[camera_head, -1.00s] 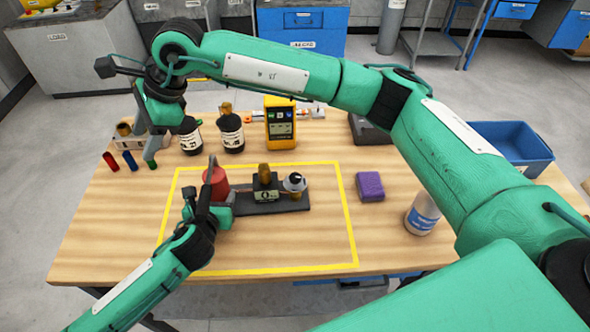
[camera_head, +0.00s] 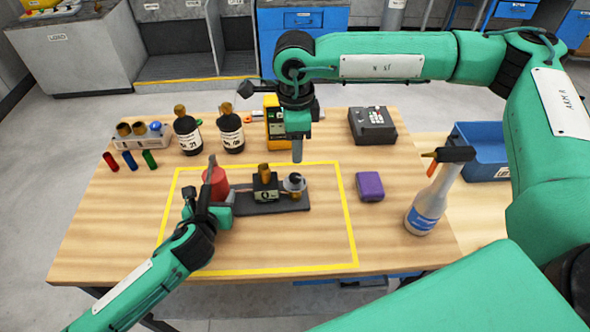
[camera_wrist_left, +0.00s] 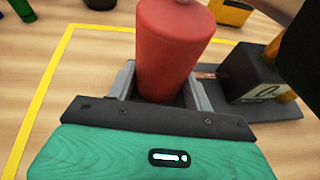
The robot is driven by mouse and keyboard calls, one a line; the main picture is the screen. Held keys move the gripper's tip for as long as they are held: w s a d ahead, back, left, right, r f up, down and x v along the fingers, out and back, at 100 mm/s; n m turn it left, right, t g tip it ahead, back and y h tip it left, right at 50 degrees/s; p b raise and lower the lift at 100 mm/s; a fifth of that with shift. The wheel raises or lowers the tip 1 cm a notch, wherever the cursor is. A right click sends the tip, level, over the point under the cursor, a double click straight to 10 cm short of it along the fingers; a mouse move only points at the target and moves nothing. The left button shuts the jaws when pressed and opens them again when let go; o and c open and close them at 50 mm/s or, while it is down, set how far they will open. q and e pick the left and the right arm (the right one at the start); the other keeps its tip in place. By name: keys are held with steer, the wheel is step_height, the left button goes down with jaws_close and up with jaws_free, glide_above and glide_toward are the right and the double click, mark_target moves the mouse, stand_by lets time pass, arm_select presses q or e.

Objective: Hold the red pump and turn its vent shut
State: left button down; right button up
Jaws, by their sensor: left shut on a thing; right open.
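The red pump (camera_head: 216,183) is a red cylinder at the left end of a dark base plate (camera_head: 292,204), inside the yellow outline. My left gripper (camera_head: 221,209) is shut on the red pump. In the left wrist view the red pump (camera_wrist_left: 172,50) stands between its two grey fingers (camera_wrist_left: 160,92). A black block with a brass top (camera_head: 265,185) and a round grey-and-black part (camera_head: 294,182) sit on the plate to its right. My right gripper (camera_head: 297,150) is open and empty, pointing down above the area behind the plate's right end. I cannot make out which part is the vent.
A purple block (camera_head: 370,186) and a white spray bottle (camera_head: 428,205) stand to the right. Two dark bottles (camera_head: 187,133), a yellow meter (camera_head: 272,125) and a dark device (camera_head: 372,126) stand at the back. The table front inside the yellow outline (camera_head: 354,235) is clear.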

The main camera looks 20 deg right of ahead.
mark_target(295, 176)
step_height(295, 176, down, 10)
steer(key=shift+r, duration=0.1)
stand_by(0.4)
steer(key=c, duration=1)
